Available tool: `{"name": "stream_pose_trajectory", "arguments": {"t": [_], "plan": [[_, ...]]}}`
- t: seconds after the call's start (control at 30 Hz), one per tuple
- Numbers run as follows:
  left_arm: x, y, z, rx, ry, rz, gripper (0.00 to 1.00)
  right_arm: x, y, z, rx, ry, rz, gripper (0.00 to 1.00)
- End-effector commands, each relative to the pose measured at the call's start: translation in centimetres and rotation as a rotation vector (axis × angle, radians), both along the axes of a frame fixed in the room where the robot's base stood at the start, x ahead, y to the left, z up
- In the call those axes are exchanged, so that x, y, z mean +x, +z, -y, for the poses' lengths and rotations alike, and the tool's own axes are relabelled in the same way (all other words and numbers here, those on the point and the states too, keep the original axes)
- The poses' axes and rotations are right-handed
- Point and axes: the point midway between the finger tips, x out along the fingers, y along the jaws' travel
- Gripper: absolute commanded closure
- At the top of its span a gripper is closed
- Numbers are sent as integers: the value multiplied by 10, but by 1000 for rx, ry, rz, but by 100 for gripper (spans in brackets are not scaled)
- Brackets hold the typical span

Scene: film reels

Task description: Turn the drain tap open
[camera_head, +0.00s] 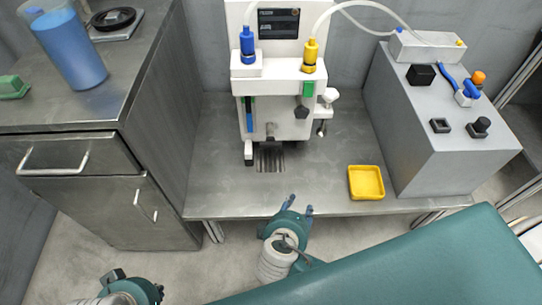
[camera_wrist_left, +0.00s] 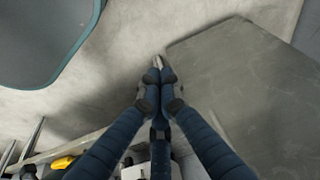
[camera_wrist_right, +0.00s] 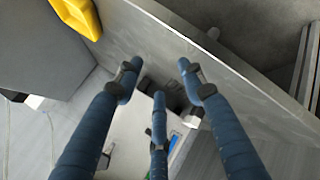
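A white machine (camera_head: 285,85) stands against the back wall on the steel bench. Small fittings show on its front: a metal spout (camera_head: 270,130), a dark knob (camera_head: 301,112) and a white knob (camera_head: 330,95) with a metal stem below it. I cannot tell which is the drain tap. My right gripper (camera_head: 295,204) is at the bench's front edge, below and apart from the machine; its fingers are spread and empty in the right wrist view (camera_wrist_right: 160,68). My left gripper (camera_head: 112,275) is low at the bottom left; its fingertips meet in the left wrist view (camera_wrist_left: 158,63), holding nothing.
A yellow tray (camera_head: 366,183) lies on the bench (camera_head: 235,200), right of my right gripper. A grey control box (camera_head: 440,130) stands at the right. A steel cabinet (camera_head: 90,150) with a blue-filled beaker (camera_head: 72,50) stands at the left. The bench's middle front is clear.

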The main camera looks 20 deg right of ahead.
Motion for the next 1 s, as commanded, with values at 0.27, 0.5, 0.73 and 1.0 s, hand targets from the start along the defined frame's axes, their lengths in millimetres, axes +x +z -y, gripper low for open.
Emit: {"name": "stream_pose_trajectory", "arguments": {"t": [0.27,0.5,0.73,1.0], "plan": [[0,2,0,0,0,2,100,70,50,-32,-484,349,405,60],[0,1,0,-1,0,5,100,83,63,-47,-592,455,519,60],[13,0,4,-10,-4,51,100,118,63,-37,-592,453,520,60],[53,12,15,-42,-17,205,100,163,62,-24,-590,453,516,60]]}}
